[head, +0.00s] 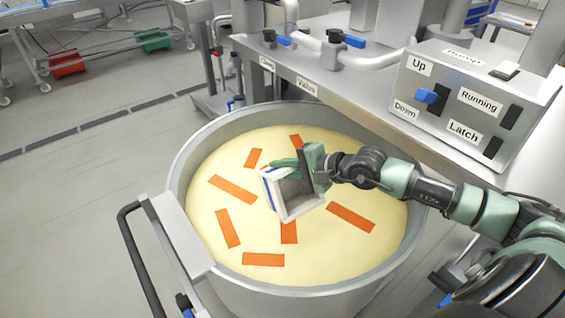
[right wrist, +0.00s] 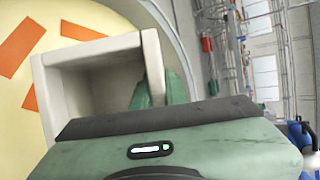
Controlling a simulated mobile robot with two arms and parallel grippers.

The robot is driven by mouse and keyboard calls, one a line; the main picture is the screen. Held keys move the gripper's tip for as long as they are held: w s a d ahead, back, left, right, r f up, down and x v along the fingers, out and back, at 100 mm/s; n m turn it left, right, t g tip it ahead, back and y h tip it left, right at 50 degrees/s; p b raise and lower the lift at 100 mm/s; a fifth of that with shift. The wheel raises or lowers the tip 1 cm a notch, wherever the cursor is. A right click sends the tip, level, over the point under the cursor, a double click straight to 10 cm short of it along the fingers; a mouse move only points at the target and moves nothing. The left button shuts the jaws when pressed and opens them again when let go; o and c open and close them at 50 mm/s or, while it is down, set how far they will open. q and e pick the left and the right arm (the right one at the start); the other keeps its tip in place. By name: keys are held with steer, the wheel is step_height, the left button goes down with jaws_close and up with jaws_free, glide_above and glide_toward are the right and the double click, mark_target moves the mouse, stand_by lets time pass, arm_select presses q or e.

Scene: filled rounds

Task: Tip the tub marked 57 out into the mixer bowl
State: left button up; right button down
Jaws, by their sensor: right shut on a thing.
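The mixer bowl (head: 178,178) is a large round steel bowl of pale yellow mass with several orange strips on top. My right gripper (head: 304,166) is shut on a small white square tub (head: 301,212) over the middle of the bowl. The tub is tipped on its side, its open mouth facing down toward the front of the bowl. Its inside looks empty in the head view and in the right wrist view (right wrist: 92,88). No number shows on the tub's visible sides. My left gripper is out of view.
A steel bench (head: 345,93) with pipes and valves runs behind the bowl. A control box (head: 475,95) labelled Up, Down, Running and Latch stands on it at right. A black handle (head: 140,255) sticks out at the bowl's left. Open floor lies left.

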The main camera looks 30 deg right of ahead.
steer(key=g+p, duration=0.1)
steer(key=p, duration=0.1)
steer(key=w+g+p, duration=0.1)
steer(key=w+m+g+p, duration=0.1)
steer(key=p, duration=0.1)
steer(key=shift+w+a+f+h+p, duration=0.1)
steer(key=shift+a+f+h+p, duration=0.1)
steer(key=shift+f+h+p, duration=0.15)
steer(key=shift+w+f+g+b, duration=0.25)
steer(key=shift+f+g+b, duration=0.1)
steer(key=shift+f+g, duration=0.2)
steer(key=shift+w+r+g+p, duration=0.2)
steer(key=shift+g+p, duration=0.2)
steer(key=shift+g, duration=0.05)
steer(key=shift+w+f+m+g+h, duration=0.2)
steer(key=shift+f+m+g+h, duration=0.15)
steer(key=shift+g, duration=0.65)
steer(key=shift+r+g, duration=0.15)
steer(key=shift+g, duration=0.45)
steer(key=shift+s+m+g, duration=0.15)
steer(key=shift+m+g, duration=0.2)
steer(key=shift+g, duration=0.15)
steer(key=shift+s+g+b, duration=0.35)
steer(key=shift+g, duration=0.75)
